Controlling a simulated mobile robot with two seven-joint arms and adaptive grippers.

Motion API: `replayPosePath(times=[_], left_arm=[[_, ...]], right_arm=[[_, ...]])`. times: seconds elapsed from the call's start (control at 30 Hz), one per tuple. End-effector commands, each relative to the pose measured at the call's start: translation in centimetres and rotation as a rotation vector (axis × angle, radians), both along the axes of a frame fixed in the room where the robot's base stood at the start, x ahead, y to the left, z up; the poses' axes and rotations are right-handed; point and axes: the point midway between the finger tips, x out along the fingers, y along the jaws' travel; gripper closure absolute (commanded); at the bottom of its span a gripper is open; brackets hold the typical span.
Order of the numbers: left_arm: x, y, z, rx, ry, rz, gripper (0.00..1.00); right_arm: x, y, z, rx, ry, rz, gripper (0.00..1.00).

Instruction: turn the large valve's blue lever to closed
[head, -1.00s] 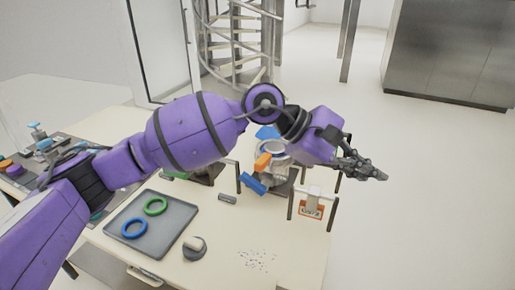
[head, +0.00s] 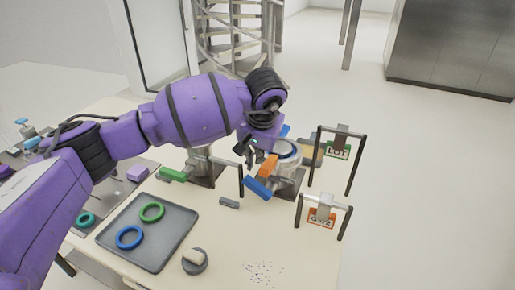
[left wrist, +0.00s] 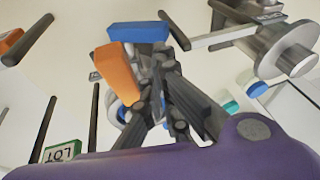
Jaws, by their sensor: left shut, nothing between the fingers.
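The large valve (head: 289,153) is a round metal body on a dark base near the table's far right edge. Its blue lever (head: 258,187) sticks out toward the front left, with an orange piece (head: 268,166) just above it. My left gripper (head: 246,158) points down, just left of the orange piece. In the left wrist view, the shut, empty fingers (left wrist: 155,58) are beside the orange piece (left wrist: 117,70) and below the blue lever (left wrist: 138,33) in the picture. Whether they touch either is unclear. My arm hides part of the valve's surroundings. My right gripper is not in view.
Dark frames with a LOT tag (head: 340,150) and an orange tag (head: 321,217) stand right. A grey tray (head: 180,232) holds green and blue rings.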

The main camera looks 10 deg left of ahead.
Motion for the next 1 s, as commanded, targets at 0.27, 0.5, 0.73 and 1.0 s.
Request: replayPosePath(times=[0.27,0.5,0.73,1.0], left_arm=[[1.2,0.3,-3.4,-0.003,0.000,-0.001,1.00],[1.4,0.5,-3.9,-0.002,-0.002,0.000,1.00],[1.4,0.7,-4.0,-0.012,0.001,0.001,1.00],[1.7,2.2,-5.4,-0.117,0.025,0.001,1.00]], right_arm=[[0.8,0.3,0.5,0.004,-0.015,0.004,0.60],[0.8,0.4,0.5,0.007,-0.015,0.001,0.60],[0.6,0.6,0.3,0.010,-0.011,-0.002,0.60],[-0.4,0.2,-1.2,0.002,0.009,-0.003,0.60]])
